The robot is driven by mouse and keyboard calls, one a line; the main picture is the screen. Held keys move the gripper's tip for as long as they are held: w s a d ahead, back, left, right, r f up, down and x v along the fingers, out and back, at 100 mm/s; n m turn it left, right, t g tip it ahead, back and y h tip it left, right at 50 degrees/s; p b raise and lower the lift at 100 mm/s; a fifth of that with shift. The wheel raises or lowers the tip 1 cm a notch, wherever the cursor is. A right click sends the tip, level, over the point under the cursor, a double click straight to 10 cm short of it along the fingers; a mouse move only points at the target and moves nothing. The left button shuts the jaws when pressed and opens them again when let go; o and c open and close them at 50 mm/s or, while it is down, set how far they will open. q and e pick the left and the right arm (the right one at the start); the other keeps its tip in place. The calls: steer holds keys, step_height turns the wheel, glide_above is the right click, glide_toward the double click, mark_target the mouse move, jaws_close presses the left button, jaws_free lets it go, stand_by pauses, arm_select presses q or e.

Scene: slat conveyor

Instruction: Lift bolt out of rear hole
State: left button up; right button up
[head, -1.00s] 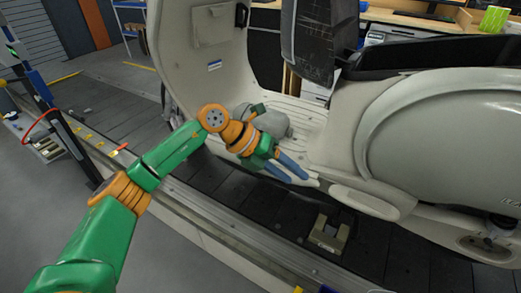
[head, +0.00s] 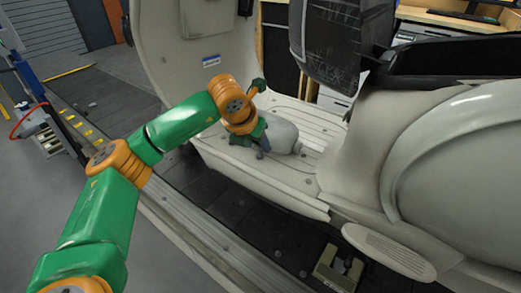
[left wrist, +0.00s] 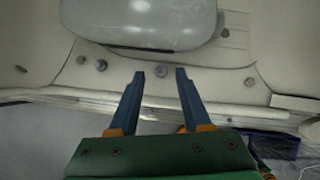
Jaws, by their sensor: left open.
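My left gripper (head: 262,152) is over the scooter's footboard (head: 305,113), pointing down, beside a rounded grey cover. In the left wrist view its two blue fingers (left wrist: 160,75) are apart with nothing held. A small round grey bolt head (left wrist: 161,72) shows between the fingertips, just below the cover's edge; whether the tips are level with it I cannot tell. Other bolt heads show on the same panel, at left (left wrist: 101,65) and at right (left wrist: 250,82). Which one sits in the rear hole is not clear. My right gripper is not in view.
The rounded cover (left wrist: 140,22) rises close beyond the fingertips. The scooter's front shield (head: 180,55) and rear body (head: 460,160) stand either side. A small block-like fixture (head: 338,268) is on the dark slat conveyor below. The footboard's right part is bare.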

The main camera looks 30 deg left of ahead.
arm_select(q)
steer(key=shift+w+f, duration=0.45)
steer(key=shift+f, duration=0.15)
steer(key=shift+s+r, duration=0.1)
steer(key=shift+f+b, duration=0.3)
jaws_close()
stand_by(1.3)
